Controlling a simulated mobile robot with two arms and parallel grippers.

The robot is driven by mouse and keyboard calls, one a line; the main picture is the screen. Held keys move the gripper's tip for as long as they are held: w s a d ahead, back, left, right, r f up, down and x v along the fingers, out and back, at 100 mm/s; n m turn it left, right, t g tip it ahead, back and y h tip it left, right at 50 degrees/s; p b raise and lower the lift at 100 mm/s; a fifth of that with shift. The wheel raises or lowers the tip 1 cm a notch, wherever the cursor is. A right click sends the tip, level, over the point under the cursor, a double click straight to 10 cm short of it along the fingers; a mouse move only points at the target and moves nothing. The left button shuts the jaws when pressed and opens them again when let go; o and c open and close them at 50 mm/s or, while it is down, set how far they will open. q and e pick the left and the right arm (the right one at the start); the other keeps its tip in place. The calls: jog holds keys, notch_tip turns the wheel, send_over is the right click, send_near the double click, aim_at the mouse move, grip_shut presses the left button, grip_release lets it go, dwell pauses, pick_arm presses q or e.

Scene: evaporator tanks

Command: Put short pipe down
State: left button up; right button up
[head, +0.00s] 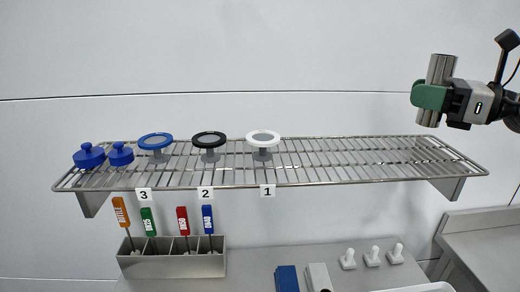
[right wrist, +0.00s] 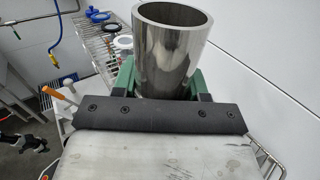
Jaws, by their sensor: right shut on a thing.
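The short pipe (head: 442,69) is a shiny metal tube. My right gripper (head: 430,96) is shut around it and holds it nearly upright, above the right end of the wire shelf (head: 360,158). In the right wrist view the pipe (right wrist: 172,50) stands between the green fingers, with its open upper end toward the camera. The right part of the shelf below the pipe is bare.
On the shelf's left half stand two blue caps (head: 89,156) and the blue (head: 155,141), black (head: 208,139) and white (head: 263,137) ringed discs. Below are a metal holder (head: 172,264) with coloured tags, white fittings (head: 372,257), and a side counter (head: 490,245).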

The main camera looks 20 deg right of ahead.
jog(key=w+f+p, duration=0.2)
jog(key=w, duration=0.1)
jog(key=w+a+f+p, duration=0.1)
jog(key=w+f+p, duration=0.1)
jog(key=w, duration=0.2)
jog(key=w+f+p, duration=0.2)
jog(key=w+p, duration=0.1)
jog(key=shift+w+a+f, duration=0.2)
jog(key=shift+a+f, duration=0.05)
notch_tip(320, 180, down, 4)
jog(key=shift+r+p, duration=0.1)
jog(key=shift+p, duration=1)
jog(key=shift+f, duration=0.2)
pick_arm(q)
notch_tip(320, 180, up, 9)
jog(key=s+d, duration=0.1)
jog(key=s, duration=0.1)
jog(key=shift+d, duration=0.3)
jog(key=shift+s, duration=0.1)
pick_arm(e)
jog(key=shift+f, duration=0.1)
